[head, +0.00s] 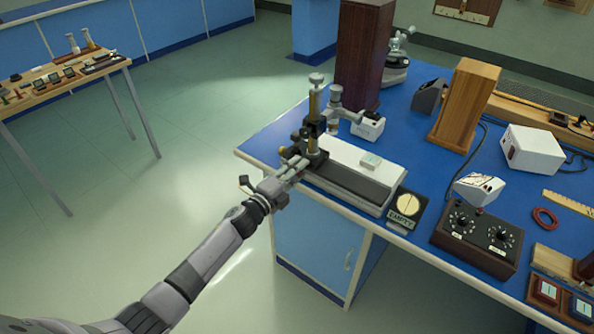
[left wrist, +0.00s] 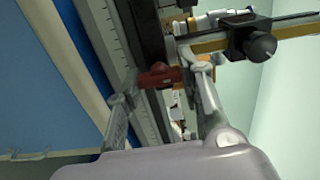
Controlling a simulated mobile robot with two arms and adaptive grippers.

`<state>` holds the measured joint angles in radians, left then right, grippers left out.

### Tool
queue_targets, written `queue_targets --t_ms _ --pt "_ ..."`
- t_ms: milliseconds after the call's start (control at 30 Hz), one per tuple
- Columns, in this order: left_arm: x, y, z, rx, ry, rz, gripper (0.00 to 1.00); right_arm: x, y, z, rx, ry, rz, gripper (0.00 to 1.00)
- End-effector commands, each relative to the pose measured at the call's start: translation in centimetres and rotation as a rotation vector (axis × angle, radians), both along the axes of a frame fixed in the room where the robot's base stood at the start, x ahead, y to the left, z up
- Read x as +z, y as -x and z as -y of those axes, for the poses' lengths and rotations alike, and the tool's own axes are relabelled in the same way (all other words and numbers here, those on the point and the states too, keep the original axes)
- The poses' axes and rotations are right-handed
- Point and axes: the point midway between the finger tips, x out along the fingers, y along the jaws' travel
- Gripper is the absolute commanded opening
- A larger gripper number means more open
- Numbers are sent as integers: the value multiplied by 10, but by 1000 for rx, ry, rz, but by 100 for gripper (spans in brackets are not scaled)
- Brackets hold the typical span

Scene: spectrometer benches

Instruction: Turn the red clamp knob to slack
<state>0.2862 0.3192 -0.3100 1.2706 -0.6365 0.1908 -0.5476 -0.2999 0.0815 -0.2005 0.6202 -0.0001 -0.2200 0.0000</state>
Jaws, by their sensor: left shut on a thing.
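The red clamp knob (left wrist: 158,76) shows in the left wrist view, low on the instrument beside its grey scaled rail (left wrist: 112,45). My left gripper (left wrist: 165,80) has one finger on each side of it and is shut on it. In the head view my left gripper (head: 292,172) reaches the near left end of the instrument (head: 345,183), at the foot of its upright brass column (head: 314,105). There the gripper and the column foot hide the knob. The knob's angle cannot be read. My right gripper is in neither view.
A black knob (left wrist: 260,46) sticks out above the fingers in the left wrist view. On the blue bench are an EMPTY dial card (head: 406,207), a dark control box (head: 478,240) and a wooden block (head: 463,105). The floor left of the bench is clear.

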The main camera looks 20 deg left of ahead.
Motion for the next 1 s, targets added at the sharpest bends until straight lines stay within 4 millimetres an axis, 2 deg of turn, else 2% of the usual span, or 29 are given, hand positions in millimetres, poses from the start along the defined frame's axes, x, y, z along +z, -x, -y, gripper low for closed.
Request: queue_targets --t_ms 367,400,700,1000 --pt "-1 0 -1 1 6 -4 7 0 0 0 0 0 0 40" --pt "-2 0 -1 1 6 -4 36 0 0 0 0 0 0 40" --pt "-1 0 0 0 4 -3 55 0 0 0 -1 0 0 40" --pt "-1 2 -1 0 3 -2 55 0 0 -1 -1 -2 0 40"
